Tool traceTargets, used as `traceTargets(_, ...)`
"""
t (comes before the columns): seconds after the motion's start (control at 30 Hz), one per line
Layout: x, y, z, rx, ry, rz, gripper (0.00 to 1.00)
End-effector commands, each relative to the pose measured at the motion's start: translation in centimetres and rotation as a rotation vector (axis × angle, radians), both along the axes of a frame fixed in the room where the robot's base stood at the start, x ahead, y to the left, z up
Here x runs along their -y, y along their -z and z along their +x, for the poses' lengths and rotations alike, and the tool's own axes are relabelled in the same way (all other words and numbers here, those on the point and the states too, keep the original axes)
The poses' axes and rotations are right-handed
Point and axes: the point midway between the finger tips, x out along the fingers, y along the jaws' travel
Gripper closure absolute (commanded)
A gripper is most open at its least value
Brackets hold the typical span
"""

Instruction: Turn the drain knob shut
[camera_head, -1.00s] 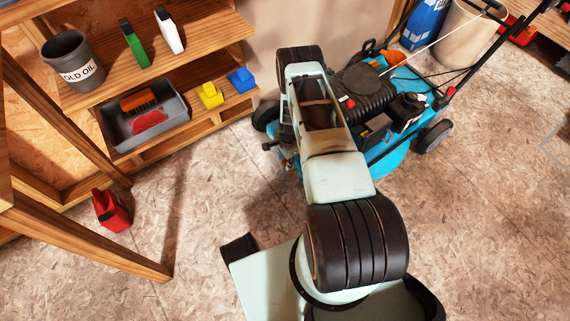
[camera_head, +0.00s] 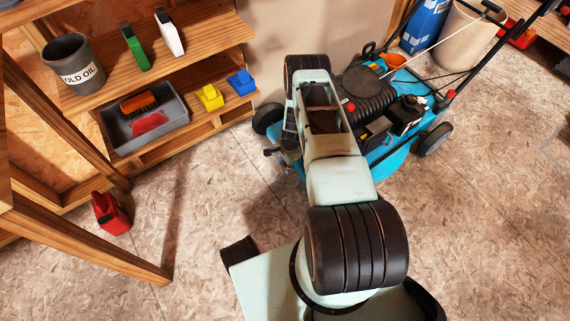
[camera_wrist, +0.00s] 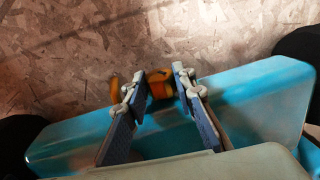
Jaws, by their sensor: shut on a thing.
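The blue mower (camera_head: 397,160) stands on the floor right of centre in the head view, and its blue deck (camera_wrist: 255,100) fills the lower wrist view. The drain knob (camera_wrist: 160,84) is a small orange-yellow part at the deck's edge. My gripper (camera_wrist: 158,76) has its two fingers on either side of the knob and is shut on it. Another yellowish piece shows just left of the left finger. The fingers hide parts of the knob, so its exact angle cannot be told. In the head view my arm hides the knob.
A wooden shelf with a grey tray (camera_head: 118,140), an old oil can (camera_head: 73,62) and bottles stands at the left. A red canister (camera_head: 111,213) is on the floor. Dark mower wheels flank the deck. The right floor is clear.

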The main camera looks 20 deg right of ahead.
Motion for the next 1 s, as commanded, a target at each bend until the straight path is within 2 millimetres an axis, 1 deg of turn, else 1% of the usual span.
traceTargets(0.03, 0.06, 0.05, -0.47, 0.014, 0.006, 0.009, 1.00)
traceTargets(0.3, 0.03, 0.37, -0.89, 0.120, 0.007, 0.030, 1.00)
traceTargets(0.6, -0.03, 0.34, -0.86, 0.209, 0.004, 0.044, 1.00)
traceTargets(1.0, -0.06, 0.18, -0.70, 0.224, 0.002, 0.043, 1.00)
